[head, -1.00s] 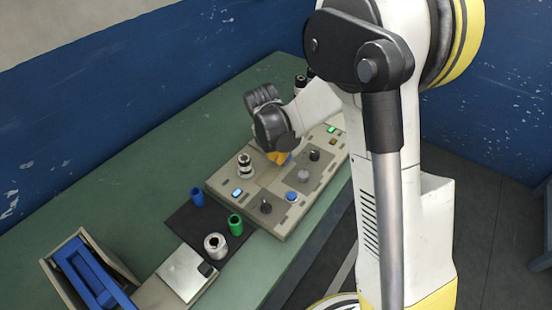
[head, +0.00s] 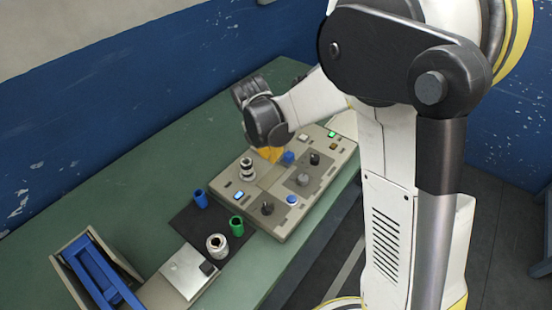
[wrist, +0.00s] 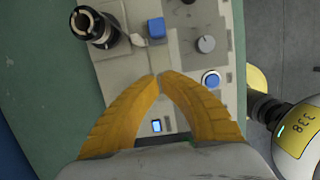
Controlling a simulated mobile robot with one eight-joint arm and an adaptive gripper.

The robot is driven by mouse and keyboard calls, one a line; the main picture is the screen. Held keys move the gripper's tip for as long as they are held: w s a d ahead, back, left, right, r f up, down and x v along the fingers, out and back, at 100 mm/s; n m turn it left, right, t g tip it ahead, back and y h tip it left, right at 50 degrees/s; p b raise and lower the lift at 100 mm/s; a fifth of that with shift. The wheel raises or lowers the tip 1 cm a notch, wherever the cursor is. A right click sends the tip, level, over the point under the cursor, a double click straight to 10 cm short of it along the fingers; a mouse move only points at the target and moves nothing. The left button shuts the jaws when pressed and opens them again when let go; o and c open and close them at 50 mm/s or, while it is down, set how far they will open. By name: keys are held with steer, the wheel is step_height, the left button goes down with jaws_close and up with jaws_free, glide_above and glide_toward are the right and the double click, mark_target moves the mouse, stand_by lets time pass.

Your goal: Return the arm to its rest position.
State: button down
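My gripper (head: 270,155) hangs over the control panel (head: 262,226), on its far side. Its two orange fingers (wrist: 160,76) curve together in the wrist view, and their tips meet with nothing visible between them. The fingers are apart from the panel as far as I can tell; the exact height is unclear. My arm reaches across from the right of the head view, bent at the elbow. In the wrist view a blue block-like knob (wrist: 156,28), a grey dial (wrist: 206,44) and a blue round button (wrist: 211,79) lie beyond the fingertips.
A metal cylindrical part (head: 247,169) stands upright on the panel. A blue cup (head: 200,198), a green cup (head: 236,226) and a metal ring part (head: 216,246) stand on a dark mat. A box with a blue insert (head: 92,268) is at lower left. The green table's far side is clear.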

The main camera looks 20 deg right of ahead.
steer(key=p+v, duration=0.1)
steer(key=v, duration=0.3)
steer(key=s+d+r+m+t, duration=0.1)
steer(key=s+r+m+t, duration=0.1)
steer(key=s+r+m, duration=0.2)
steer(key=s+d+r+m+t+y, duration=0.1)
steer(key=s+r+m, duration=0.3)
steer(key=s+m, duration=0.5)
steer(key=s+d+r+m+t+y, duration=0.1)
steer(key=s+r+m, duration=0.3)
steer(key=m, duration=0.8)
steer(key=shift+s+d+t, duration=0.35)
steer(key=shift+s+t, duration=0.45)
steer(key=shift+s, duration=0.4)
steer(key=shift+f, duration=0.1)
